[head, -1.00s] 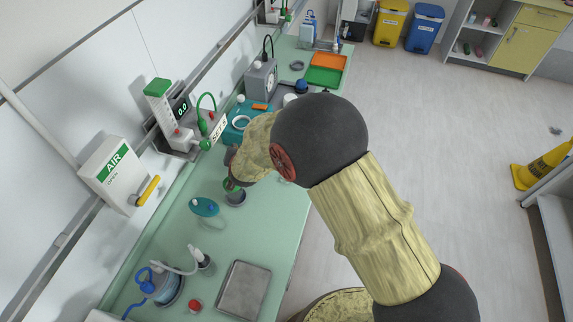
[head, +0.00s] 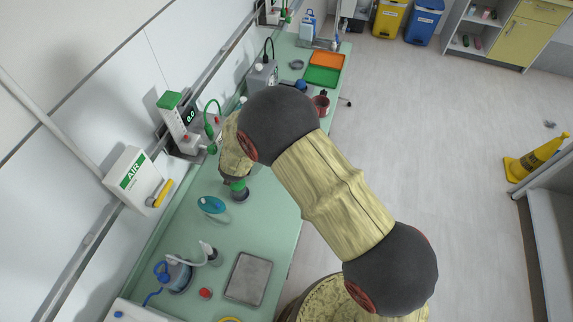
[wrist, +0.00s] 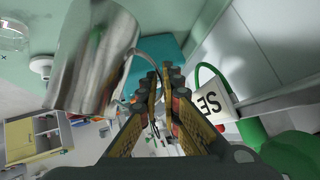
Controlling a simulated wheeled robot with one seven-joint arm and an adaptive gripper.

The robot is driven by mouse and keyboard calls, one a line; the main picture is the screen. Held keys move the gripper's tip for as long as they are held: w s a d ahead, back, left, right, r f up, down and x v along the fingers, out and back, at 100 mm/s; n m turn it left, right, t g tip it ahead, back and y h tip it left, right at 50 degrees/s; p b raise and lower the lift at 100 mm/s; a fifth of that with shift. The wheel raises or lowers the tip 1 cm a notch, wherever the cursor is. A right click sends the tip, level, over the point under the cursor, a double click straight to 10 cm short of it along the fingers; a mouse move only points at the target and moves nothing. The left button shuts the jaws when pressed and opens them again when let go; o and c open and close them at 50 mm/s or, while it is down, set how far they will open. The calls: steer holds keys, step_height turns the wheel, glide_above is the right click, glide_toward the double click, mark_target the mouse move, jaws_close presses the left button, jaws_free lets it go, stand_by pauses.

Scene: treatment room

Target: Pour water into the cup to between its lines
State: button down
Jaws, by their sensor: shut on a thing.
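A shiny metal jug (wrist: 95,60) fills the upper left of the wrist view, slanted in the picture. My gripper (wrist: 165,80) is shut on its thin handle, which runs from the jug to the fingertips. The jug's contents do not show. A clear round vessel (wrist: 12,38) is cut off at the upper left of the wrist view, apart from the jug. It may be the cup, but I see no lines on it. In the head view my arm hides the fingertips and the jug.
On the green counter (head: 215,235) stand a teal object (head: 212,206), a metal tray (head: 248,278) and a blue-tubed jar (head: 177,277). A green-topped gauge (head: 178,115) stands by the wall. A dark red mug (head: 320,106) is near the right edge. Floor to the right is mostly clear.

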steer(key=w+a+r+n+h+p, duration=0.1)
steer(key=a+r+h+p, duration=0.2)
steer(key=r+p, duration=0.9)
steer(key=shift+w+r+n+g+h+p, duration=0.2)
steer(key=shift+r+n+g+h+p, duration=0.2)
steer(key=shift+p, duration=1.5)
steer(key=shift+a, duration=0.1)
stand_by(2.1)
